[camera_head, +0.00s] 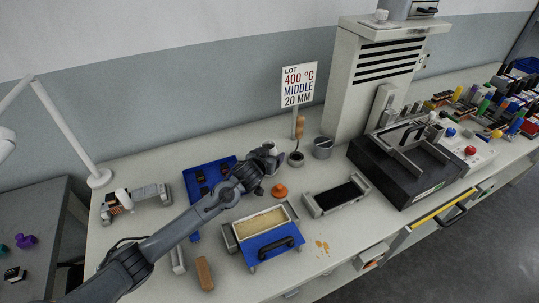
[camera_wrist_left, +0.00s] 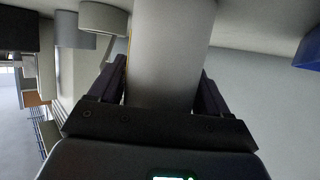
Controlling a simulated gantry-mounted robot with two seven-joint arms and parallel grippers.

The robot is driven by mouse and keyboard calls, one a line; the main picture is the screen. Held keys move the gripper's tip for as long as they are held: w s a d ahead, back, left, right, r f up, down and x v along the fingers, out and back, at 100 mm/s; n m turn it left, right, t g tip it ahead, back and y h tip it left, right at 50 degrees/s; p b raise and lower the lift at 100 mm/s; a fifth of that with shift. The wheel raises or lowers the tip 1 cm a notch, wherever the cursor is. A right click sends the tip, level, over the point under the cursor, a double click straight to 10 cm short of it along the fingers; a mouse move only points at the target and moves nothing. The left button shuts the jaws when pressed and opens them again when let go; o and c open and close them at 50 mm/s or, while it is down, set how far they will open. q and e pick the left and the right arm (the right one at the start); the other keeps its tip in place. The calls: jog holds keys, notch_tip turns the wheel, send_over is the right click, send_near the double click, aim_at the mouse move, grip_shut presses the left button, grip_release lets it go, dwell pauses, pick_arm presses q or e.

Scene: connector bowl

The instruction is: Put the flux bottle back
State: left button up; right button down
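My left gripper (camera_head: 268,158) reaches over the bench from the lower left, near the right edge of the blue tray (camera_head: 196,178). In the left wrist view the fingers (camera_wrist_left: 165,95) stand on both sides of a smooth pale grey cylinder (camera_wrist_left: 170,50), apparently the flux bottle, and look closed on it. In the head view the gripper hides most of this bottle, so its base and any contact with the bench cannot be told. A small orange piece (camera_head: 279,190) stands on the bench just below and right of the gripper. My right gripper is not in view.
A wooden-handled tool (camera_head: 299,128) and a grey metal cup (camera_head: 323,148) stand right of the gripper. A box with a tan surface and blue front (camera_head: 270,243) and a dark trough (camera_head: 336,196) lie nearer. A sign (camera_head: 298,85) and a vented tower (camera_head: 372,75) stand behind.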

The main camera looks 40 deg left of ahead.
pick_arm(q)
jog(key=shift+o, duration=1.1)
jog(key=shift+r, duration=0.15)
jog(key=shift+s+d+r, duration=0.15)
jog(key=shift+s+r, duration=0.15)
jog(key=shift+s, duration=0.2)
jog(key=p+v, duration=0.2)
jog(key=v, duration=0.8)
jog(key=shift+s+p, duration=0.35)
jog(key=shift+s, duration=0.05)
jog(key=shift+d+r, duration=0.1)
jog(key=shift+d, duration=0.05)
